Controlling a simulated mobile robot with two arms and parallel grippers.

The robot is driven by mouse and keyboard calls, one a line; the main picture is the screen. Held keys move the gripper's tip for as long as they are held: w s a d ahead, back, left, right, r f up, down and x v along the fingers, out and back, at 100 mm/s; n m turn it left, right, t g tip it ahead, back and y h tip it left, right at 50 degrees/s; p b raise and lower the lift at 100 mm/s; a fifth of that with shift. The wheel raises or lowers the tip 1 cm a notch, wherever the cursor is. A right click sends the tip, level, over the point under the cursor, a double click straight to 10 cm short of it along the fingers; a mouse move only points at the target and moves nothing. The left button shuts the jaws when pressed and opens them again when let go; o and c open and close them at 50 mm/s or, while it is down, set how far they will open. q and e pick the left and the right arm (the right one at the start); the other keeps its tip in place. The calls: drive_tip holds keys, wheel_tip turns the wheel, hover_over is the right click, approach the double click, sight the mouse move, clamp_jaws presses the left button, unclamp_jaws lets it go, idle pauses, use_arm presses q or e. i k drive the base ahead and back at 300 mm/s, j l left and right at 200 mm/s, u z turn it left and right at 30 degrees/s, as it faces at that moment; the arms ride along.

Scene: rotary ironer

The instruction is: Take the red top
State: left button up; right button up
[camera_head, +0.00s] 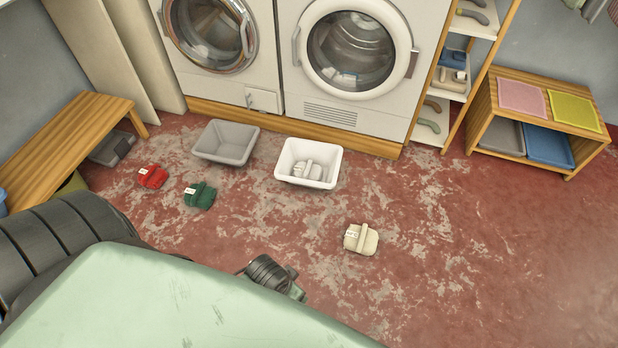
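The red top (152,177) is a small folded red item with a pale tag. It lies on the floor at the left, between the wooden bench and the green folded item (199,195). Nothing touches it. Neither of my grippers shows any fingers in the head view. A black ribbed part of mine is at the lower left, and a smaller dark part of mine shows at the lower middle beyond my pale green body.
A grey basin (210,157) looks empty; a white basin (308,183) holds white items. A cream folded item (362,239) lies on open floor. A wooden bench (60,150), washing machines (347,95) and a shelf unit (481,150) border the room.

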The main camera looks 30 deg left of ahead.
sight(153, 176)
drive_tip(key=u, duration=2.3)
